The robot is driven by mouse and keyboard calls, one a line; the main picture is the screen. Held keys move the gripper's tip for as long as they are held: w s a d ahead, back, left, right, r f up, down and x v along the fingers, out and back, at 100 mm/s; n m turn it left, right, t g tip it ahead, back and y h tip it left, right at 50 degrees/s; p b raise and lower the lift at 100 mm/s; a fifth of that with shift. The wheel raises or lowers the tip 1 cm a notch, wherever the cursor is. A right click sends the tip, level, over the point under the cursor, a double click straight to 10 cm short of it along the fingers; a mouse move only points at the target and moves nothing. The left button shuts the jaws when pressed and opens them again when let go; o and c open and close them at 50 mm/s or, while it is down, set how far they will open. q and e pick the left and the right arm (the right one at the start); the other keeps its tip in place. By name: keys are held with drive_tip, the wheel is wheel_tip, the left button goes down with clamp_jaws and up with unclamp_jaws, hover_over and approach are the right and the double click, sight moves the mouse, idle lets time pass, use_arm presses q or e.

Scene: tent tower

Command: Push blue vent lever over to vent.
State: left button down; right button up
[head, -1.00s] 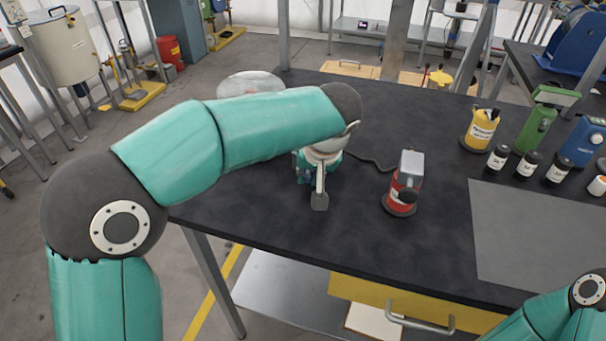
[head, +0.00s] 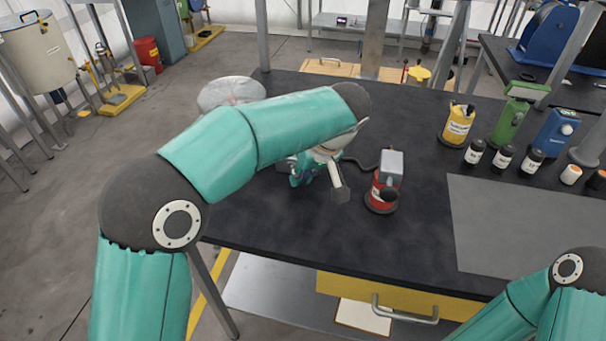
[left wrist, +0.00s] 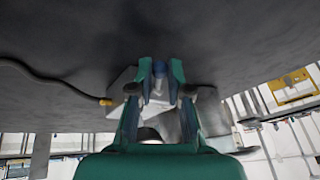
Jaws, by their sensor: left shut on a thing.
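My left gripper (head: 298,178) is low over the dark workbench (head: 260,215), partly hidden behind my own wrist in the head view. In the left wrist view its two fingers (left wrist: 160,72) are closed around a small blue-grey piece (left wrist: 160,84), which looks like the blue vent lever. A pale grey body (left wrist: 122,84) shows behind the fingers, and a grey part (head: 285,163) shows beside the gripper in the head view. The lever's exact angle and any vent marking are hidden. My right gripper is out of view; only its arm shows at lower right.
A red device with a grey top (head: 385,178) stands close right of my left wrist, with a dark hose (head: 362,163) behind it. A grey mat (head: 505,225) and several bottles (head: 503,158) are further right.

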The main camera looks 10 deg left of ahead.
use_arm(q)
drive_tip(key=c, duration=1.1)
unclamp_jaws()
drive_tip(key=v, duration=1.2)
